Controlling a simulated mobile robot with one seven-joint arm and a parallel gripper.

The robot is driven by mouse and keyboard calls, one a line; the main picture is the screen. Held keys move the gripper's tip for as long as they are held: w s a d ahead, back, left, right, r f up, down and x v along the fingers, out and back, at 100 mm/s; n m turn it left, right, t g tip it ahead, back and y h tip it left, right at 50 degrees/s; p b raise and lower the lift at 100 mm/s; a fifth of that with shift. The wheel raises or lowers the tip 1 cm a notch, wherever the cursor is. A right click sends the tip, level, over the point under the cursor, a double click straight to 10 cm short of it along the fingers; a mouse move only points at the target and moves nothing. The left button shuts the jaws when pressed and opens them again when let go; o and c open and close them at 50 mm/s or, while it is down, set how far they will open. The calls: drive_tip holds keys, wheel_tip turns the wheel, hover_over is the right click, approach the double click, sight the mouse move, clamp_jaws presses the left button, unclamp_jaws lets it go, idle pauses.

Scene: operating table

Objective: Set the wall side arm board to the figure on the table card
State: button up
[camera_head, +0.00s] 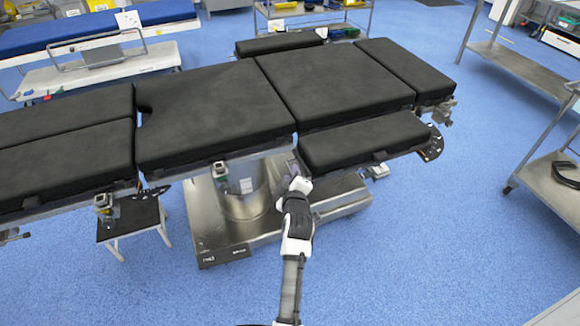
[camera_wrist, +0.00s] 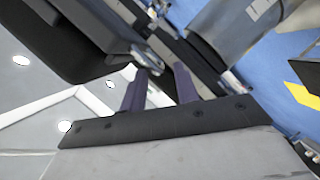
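The operating table (camera_head: 215,100) has black pads and a metal column. One padded arm board (camera_head: 365,140) lies along its near side, with a dark rounded plate (camera_head: 433,145) at its right end; any marks on it are too small to read. Another arm board (camera_head: 280,43) lies along the far side. I cannot tell which is the wall side. A small pale card or label (camera_head: 246,186) shows on the column, its writing unreadable. My gripper (camera_wrist: 160,85) is open below the near board's left end. A metal fitting (camera_wrist: 148,60) shows just beyond the fingertips; contact is unclear.
A bed with a blue mattress (camera_head: 90,34) stands at the back left, with a white sheet (camera_head: 128,20) on it. A steel trolley (camera_head: 540,75) stands at the right. A small black step stool (camera_head: 130,219) is under the table's left part. The blue floor in front is clear.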

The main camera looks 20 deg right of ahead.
sight(290, 168)
drive_tip(key=shift+x, duration=2)
drive_tip(key=shift+c, duration=0.2)
clamp_jaws()
drive_tip(key=shift+a, duration=0.1)
